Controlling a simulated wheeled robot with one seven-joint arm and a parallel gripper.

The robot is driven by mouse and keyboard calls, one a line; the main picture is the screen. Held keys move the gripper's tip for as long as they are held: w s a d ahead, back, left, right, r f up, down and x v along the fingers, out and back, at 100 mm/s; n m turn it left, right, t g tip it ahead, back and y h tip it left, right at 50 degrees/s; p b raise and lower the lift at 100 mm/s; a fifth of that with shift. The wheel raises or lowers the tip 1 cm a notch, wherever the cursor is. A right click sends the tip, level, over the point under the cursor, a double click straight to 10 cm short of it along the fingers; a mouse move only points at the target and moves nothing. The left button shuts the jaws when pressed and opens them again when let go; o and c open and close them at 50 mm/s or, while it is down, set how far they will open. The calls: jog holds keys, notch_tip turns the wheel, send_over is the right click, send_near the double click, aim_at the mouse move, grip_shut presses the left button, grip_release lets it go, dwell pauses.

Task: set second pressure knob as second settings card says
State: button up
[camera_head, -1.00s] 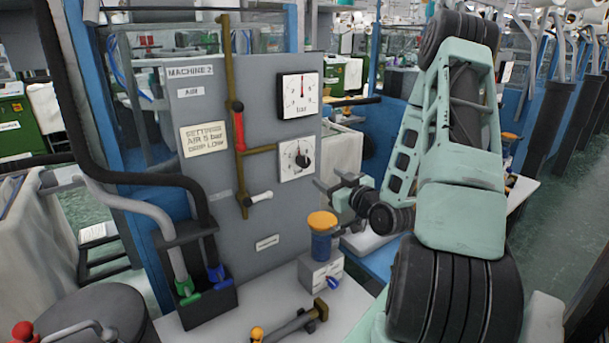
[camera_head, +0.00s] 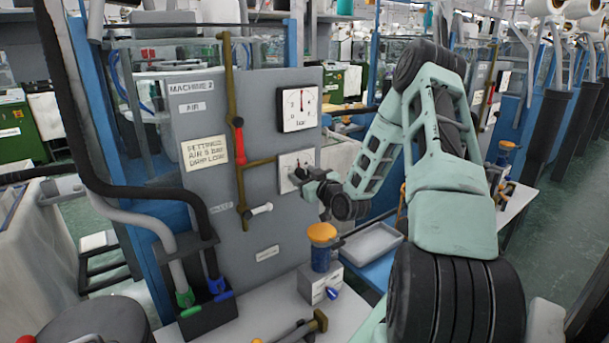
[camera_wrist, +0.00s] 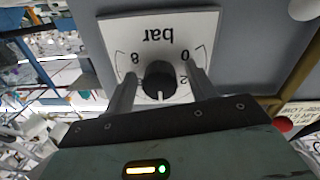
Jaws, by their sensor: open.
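The Machine 2 pressure knob (camera_wrist: 159,78) is black and round, on a white dial plate (camera_wrist: 205,22) marked "bar", upside down in the wrist view. Its white mark points away from "bar", roughly midway between the visible 0 and 8; the numbers there are hidden. My gripper (camera_wrist: 162,72) is open, one finger on each side of the knob; contact cannot be told. In the head view my gripper (camera_head: 309,178) is at the dial plate (camera_head: 287,161) and partly covers the knob. The cream settings card (camera_head: 205,153) appears to read "AIR 5 bar, DRIP LOW", though blurred.
A pressure gauge (camera_head: 298,101) is just above the dial. A brown pipe with a red handle (camera_head: 239,145) and a white-tipped lever (camera_head: 260,209) is to the left. An orange-topped oiler (camera_head: 322,235) stands below my gripper. A grey tray (camera_head: 372,243) lies to the right.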

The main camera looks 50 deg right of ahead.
jog(key=c, duration=1)
jog(key=shift+m, duration=0.3)
jog(key=shift+m+b, duration=0.75)
jog(key=shift+m, duration=1.85)
jog(key=o, duration=1)
jog(key=shift+s, duration=0.15)
